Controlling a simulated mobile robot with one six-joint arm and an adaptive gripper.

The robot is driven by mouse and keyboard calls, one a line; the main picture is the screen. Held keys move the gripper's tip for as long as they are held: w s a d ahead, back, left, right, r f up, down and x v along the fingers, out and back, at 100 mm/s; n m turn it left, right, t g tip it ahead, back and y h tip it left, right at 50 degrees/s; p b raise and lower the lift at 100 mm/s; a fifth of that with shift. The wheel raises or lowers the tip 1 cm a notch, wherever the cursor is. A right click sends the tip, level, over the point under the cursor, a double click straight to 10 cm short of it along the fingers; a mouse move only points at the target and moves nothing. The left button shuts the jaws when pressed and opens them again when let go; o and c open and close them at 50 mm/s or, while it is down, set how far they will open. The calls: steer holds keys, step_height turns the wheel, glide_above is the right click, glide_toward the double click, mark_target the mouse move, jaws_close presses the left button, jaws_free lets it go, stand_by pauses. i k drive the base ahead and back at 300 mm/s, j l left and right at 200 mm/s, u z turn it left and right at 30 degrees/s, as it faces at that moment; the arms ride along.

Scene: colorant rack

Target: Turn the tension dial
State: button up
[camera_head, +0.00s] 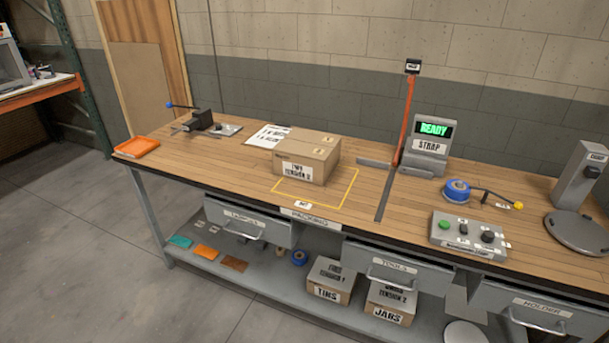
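A grey control box (468,241) stands on the right part of the workbench, near its front edge. It has a green button (444,225) on the left and a black dial (488,237) on the right. A smaller black control (463,227) sits between them. The small labels on the box are too blurred to read, so I cannot tell for sure which control is the tension dial or how it is set. My gripper is not in view.
A closed carton (306,160) stands by a yellow outline on the workbench (225,165). A red-orange post (406,105) and a STRAP unit (425,150) reading READY stand behind. A blue reel (457,190) is behind the control box. A round grey plate (577,233) is right.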

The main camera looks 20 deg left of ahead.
mark_target(488, 236)
steer(key=i+j, duration=0.15)
steer(key=i, duration=0.4)
steer(key=i+j, duration=0.15)
steer(key=i, duration=0.35)
steer(key=z, duration=0.05)
